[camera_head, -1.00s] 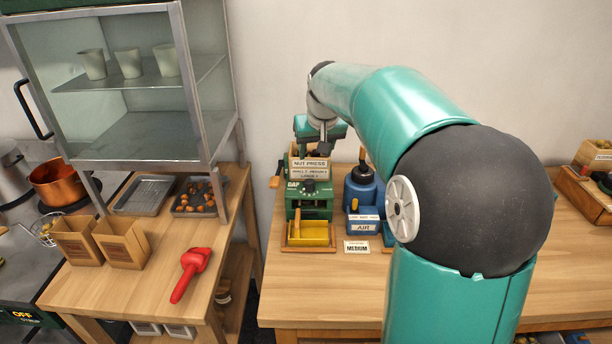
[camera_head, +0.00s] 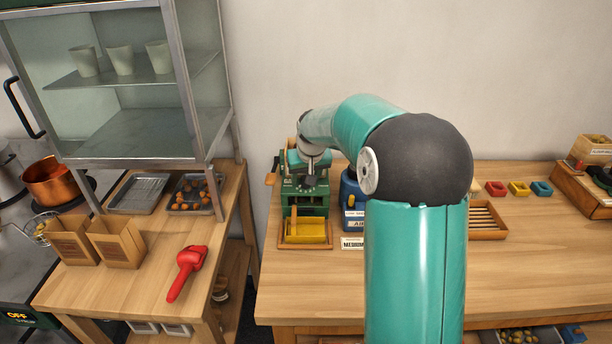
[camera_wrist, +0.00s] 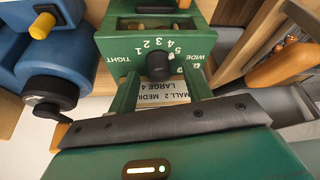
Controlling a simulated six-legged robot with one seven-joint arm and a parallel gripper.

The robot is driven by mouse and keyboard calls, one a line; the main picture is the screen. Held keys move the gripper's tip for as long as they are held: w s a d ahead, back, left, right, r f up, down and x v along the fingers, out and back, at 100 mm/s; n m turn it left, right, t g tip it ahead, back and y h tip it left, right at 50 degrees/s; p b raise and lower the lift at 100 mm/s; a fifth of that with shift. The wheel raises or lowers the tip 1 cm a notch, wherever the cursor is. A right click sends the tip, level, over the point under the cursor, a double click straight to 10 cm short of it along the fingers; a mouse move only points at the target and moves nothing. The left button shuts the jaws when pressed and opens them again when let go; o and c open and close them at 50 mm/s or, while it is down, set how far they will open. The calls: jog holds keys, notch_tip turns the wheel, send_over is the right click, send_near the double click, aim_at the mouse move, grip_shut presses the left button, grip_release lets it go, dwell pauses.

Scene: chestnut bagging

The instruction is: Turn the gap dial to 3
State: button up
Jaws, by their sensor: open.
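The gap dial (camera_wrist: 158,66) is a black knob on the front of the green nut press (camera_head: 304,200). In the wrist view its scale runs from 1 on the TIGHT side to 5 on the WIDE side. A small pale mark on the knob appears to point toward the high numbers, near 5; the exact setting is hard to read. My gripper (camera_wrist: 162,76) is open, with one green finger on each side of the knob. I cannot tell whether they touch it. In the head view my gripper (camera_head: 308,174) hides the dial.
A yellow tray (camera_head: 305,231) sits below the press. A blue device (camera_head: 352,196) stands close on its right, and also shows in the wrist view (camera_wrist: 45,70). A wooden handle (camera_wrist: 284,69) juts out beside the press. The bench front is clear.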

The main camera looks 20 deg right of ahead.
jog(key=shift+f, duration=0.1)
jog(key=c, duration=1)
jog(key=shift+d+n, duration=0.1)
jog(key=shift+n, duration=0.3)
jog(key=n+y, duration=0.1)
jog(key=n, duration=0.2)
jog(key=shift+d+y, duration=0.1)
jog(key=shift+y, duration=0.2)
jog(key=n+y, duration=0.1)
jog(key=n, duration=0.4)
jog(key=shift+w+g+y, duration=0.1)
jog(key=shift+g+y, duration=0.2)
jog(key=shift+y, duration=0.1)
